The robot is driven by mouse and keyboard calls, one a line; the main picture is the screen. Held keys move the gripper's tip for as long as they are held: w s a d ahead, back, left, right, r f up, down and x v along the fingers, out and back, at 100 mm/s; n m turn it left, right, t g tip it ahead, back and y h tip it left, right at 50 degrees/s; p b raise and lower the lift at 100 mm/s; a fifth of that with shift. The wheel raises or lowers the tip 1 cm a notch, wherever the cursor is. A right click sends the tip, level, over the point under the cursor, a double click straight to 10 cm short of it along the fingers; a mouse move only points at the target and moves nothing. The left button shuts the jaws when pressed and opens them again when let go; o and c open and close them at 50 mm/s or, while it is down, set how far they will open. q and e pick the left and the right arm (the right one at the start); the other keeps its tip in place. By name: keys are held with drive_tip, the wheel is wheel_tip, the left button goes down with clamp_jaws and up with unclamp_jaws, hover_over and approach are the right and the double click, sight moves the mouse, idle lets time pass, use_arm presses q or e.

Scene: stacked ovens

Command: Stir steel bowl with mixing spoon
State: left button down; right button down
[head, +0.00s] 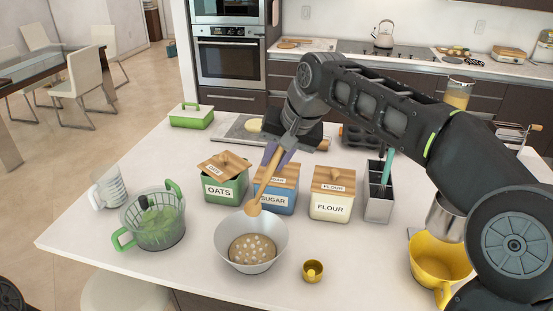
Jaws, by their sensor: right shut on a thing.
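The steel bowl (221,240) stands on the white counter near its front edge. Light brown contents with pale pieces lie in it. My right gripper (277,158) is above and behind the bowl, shut on the handle of the wooden mixing spoon (264,190). The spoon slants down and its head (253,207) is at the bowl's far rim, above the contents. I cannot tell whether it touches the rim. My left gripper is not in view.
Oats (226,188), sugar (275,198) and flour (331,206) canisters stand close behind the bowl. A green-handled glass container (152,233) is at left. A small brass cup (312,271) and a yellow pitcher (437,262) are at right. A utensil holder (378,207) stands beside the flour.

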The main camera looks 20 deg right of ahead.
drive_tip(key=shift+f, duration=0.1)
wheel_tip(320, 180, down, 14)
drive_tip(key=b, duration=1.2)
drive_tip(key=shift+f, duration=0.25)
drive_tip(key=shift+d, duration=0.1)
